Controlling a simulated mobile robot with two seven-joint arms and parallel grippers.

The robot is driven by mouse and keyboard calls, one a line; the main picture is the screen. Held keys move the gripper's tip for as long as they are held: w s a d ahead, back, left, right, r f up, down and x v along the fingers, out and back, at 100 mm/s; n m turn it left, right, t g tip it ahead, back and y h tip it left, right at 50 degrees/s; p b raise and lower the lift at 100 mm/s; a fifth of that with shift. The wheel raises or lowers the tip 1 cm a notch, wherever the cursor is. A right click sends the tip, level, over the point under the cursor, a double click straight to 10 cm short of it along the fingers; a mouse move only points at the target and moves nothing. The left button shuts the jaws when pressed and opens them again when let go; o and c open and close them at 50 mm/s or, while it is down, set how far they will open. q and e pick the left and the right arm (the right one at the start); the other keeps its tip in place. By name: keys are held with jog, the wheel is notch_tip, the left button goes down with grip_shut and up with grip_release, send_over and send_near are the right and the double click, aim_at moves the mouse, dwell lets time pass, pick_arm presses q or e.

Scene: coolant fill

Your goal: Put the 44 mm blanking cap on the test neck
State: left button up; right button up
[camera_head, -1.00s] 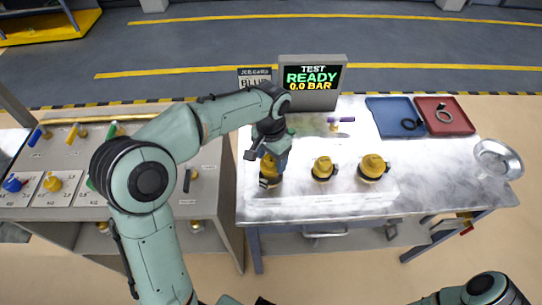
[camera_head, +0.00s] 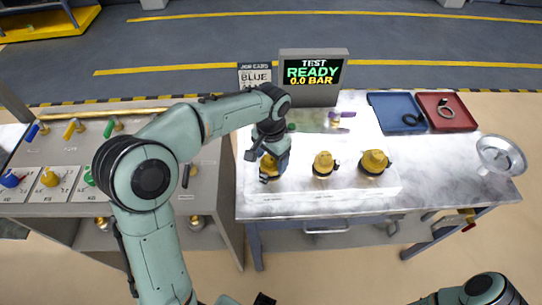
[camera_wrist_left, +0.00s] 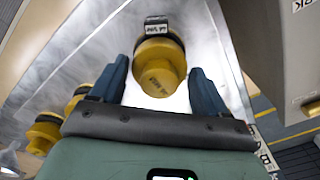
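Three yellow caps with dark bases stand in a row on a pale strip on the metal bench: a left one (camera_head: 268,165), a middle one (camera_head: 324,163) and a right one (camera_head: 374,161). I cannot read a size on them. My left gripper (camera_head: 271,153) is over the left cap. In the left wrist view the open fingers (camera_wrist_left: 158,88) stand either side of this yellow cap (camera_wrist_left: 160,72), with gaps on both sides. A small brass fitting with a purple lever (camera_head: 336,117) stands behind the caps; I cannot tell whether it is the test neck. My right gripper is not visible.
A display (camera_head: 312,75) reading READY, 0.0 BAR stands at the bench's back, beside a BLUE sign (camera_head: 255,76). A metal bowl (camera_head: 500,155) is at right. The bench's right front is clear.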

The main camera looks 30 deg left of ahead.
pick_arm(q)
jog(key=shift+o, duration=1.3)
notch_tip(320, 180, up, 13)
jog(key=p, duration=0.2)
jog(key=shift+r, duration=0.2)
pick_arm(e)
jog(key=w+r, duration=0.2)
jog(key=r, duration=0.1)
